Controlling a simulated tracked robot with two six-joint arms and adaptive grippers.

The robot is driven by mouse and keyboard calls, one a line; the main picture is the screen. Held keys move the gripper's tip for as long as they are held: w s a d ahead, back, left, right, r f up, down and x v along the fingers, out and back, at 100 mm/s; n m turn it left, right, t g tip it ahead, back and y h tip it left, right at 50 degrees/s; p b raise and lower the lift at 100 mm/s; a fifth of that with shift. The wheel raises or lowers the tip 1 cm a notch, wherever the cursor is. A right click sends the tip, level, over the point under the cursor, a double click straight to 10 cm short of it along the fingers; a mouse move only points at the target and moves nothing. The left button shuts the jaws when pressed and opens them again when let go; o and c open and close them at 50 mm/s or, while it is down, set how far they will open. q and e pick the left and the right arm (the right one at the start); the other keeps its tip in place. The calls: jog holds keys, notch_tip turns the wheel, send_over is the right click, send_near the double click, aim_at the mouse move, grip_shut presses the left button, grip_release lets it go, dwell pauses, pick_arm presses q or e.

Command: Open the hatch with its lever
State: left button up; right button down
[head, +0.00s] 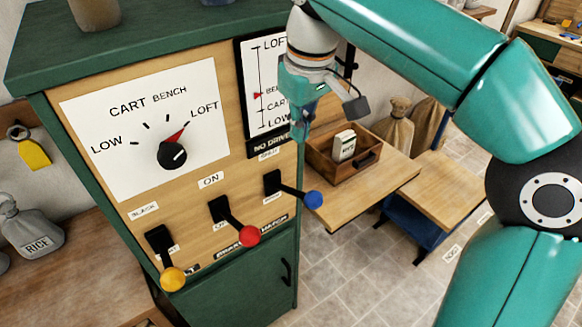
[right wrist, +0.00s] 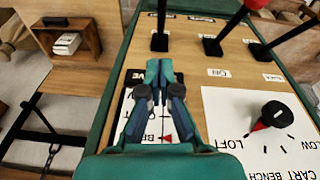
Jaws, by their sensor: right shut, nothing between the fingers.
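A wooden control panel (head: 215,190) on a green cabinet carries three levers: one with a yellow knob (head: 172,279), one with a red knob (head: 249,236) and one with a blue knob (head: 313,199). All three knobs stick out toward me. A label ending in "HATCH" (head: 274,222) sits low on the panel, partly hidden; I cannot tell which lever it names. My right gripper (head: 303,122) is shut and empty, above the blue-knob lever and in front of the vertical gauge (head: 262,85). The right wrist view shows its closed fingers (right wrist: 160,68) over the gauge. My left gripper is not in view.
A round dial (head: 172,154) points toward LOFT. A green door (head: 240,285) with a black handle is below the levers. Right of the cabinet, a wooden box (head: 328,168) stands on a bench, with sacks (head: 391,120) behind. Open tiled floor lies at the lower right.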

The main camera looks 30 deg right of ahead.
send_over(302, 193)
jog(key=w, duration=0.3)
jog(key=f, duration=1)
jog(key=shift+s+a+b, duration=0.25)
jog(key=shift+a+b, duration=0.1)
jog(key=shift+b, duration=0.05)
jog(key=s, duration=0.2)
jog(key=s+f, duration=0.1)
jog(key=shift+s+d, duration=0.1)
jog(key=shift+d, duration=0.2)
jog(key=shift+f, duration=0.2)
jog(key=shift+s, duration=0.1)
